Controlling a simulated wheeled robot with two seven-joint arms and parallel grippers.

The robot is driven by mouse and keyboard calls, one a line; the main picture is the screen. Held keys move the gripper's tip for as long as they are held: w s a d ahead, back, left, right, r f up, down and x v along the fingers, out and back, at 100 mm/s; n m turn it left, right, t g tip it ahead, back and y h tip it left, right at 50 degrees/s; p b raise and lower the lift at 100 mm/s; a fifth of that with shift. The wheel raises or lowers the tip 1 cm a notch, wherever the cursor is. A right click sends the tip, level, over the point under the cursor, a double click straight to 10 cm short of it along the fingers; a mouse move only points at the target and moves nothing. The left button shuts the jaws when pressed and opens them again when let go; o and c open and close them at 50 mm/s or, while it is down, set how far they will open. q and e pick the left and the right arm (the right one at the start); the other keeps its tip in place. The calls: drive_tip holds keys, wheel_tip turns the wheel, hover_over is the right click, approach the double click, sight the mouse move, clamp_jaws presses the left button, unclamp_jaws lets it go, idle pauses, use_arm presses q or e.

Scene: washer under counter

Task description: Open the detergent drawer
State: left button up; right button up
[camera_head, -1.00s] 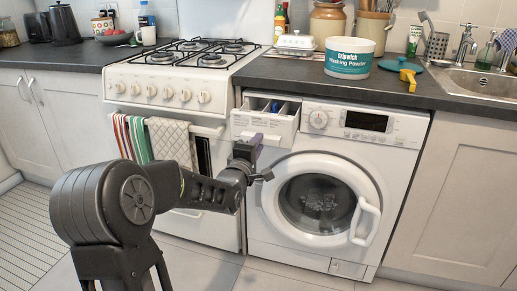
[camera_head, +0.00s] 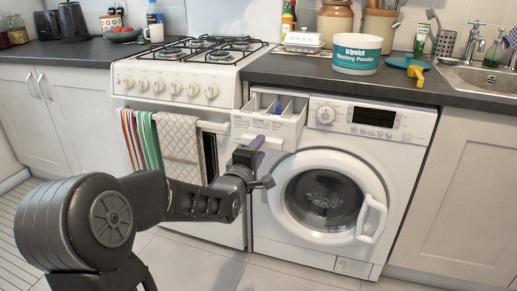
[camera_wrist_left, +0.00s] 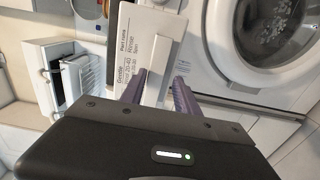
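The detergent drawer (camera_head: 250,123) is at the washer's top left and stands pulled out, its white compartments and a small blue part showing from above. My left gripper (camera_head: 256,148) is at the lower edge of the drawer's front. In the left wrist view, the drawer front (camera_wrist_left: 127,48) with its printed label is just ahead. The gripper's two purple fingers (camera_wrist_left: 160,88) are spread apart, with a white handle strip between them. A gap shows beside the right finger; contact on the left side is unclear. My right gripper is not in view.
The washer's round door (camera_head: 325,195) is shut, right of the gripper. The stove (camera_head: 185,85) with hanging towels (camera_head: 180,150) is at left. A washing powder tub (camera_head: 357,55) stands on the dark counter (camera_head: 300,72). The floor in front is clear.

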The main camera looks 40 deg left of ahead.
use_arm(q)
drive_tip(key=shift+r, duration=0.15)
drive_tip(key=shift+s, duration=0.1)
drive_tip(key=p+v, duration=0.1)
drive_tip(key=v, duration=0.6)
drive_tip(key=shift+s+d, duration=0.15)
drive_tip(key=shift+s, duration=0.15)
idle(0.3)
